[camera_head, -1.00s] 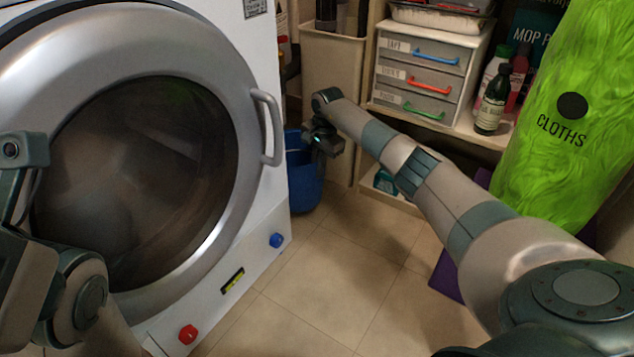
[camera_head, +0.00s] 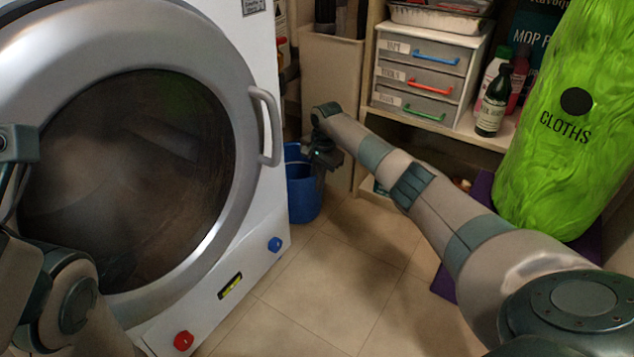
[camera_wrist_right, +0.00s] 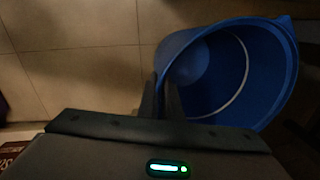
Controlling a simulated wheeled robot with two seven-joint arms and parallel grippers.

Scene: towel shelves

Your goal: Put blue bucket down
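The blue bucket (camera_head: 303,190) is upright beside the front right corner of the washing machine. The bucket looks empty inside. Whether its bottom touches the floor is hard to tell. My left arm shows at the left edge, but its fingertips are out of view.
The washing machine (camera_head: 262,205) fills the left. Shelves with a drawer unit (camera_head: 412,82) and bottles (camera_head: 491,100) stand behind my right arm. A green cloths bag (camera_head: 560,150) stands at the right. The tiled floor (camera_head: 330,270) in front is clear.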

